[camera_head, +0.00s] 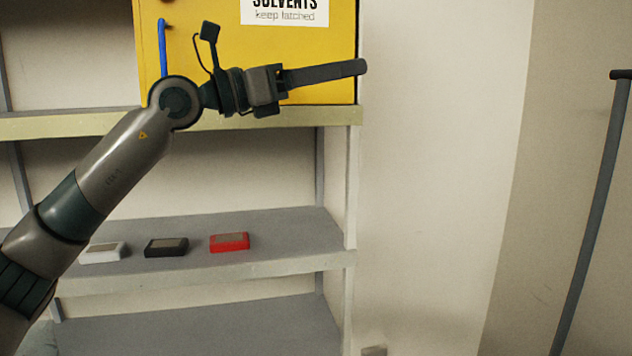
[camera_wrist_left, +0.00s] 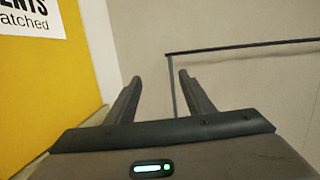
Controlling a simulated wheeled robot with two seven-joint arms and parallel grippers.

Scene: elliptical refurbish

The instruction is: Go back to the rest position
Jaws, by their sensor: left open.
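My left gripper (camera_head: 345,70) is raised in front of the yellow cabinet in the head view, its fingers pointing right past the cabinet's right edge. In the left wrist view its two fingers (camera_wrist_left: 158,90) stand apart with nothing between them. My left arm comes in from the lower left and bends at a joint near the cabinet's blue handle (camera_head: 162,45). The yellow cabinet (camera_head: 210,30) carries a white label reading "SOLVENTS keep latched" (camera_head: 285,10). It also shows at the left of the left wrist view (camera_wrist_left: 40,90). My right gripper is not in view.
The cabinet stands on a shelf rack's upper board (camera_head: 320,115). On the shelf below (camera_head: 300,225) lie a white box (camera_head: 103,252), a black box (camera_head: 166,247) and a red box (camera_head: 230,242). A dark rail (camera_head: 600,190) stands at the right. The wall between is bare.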

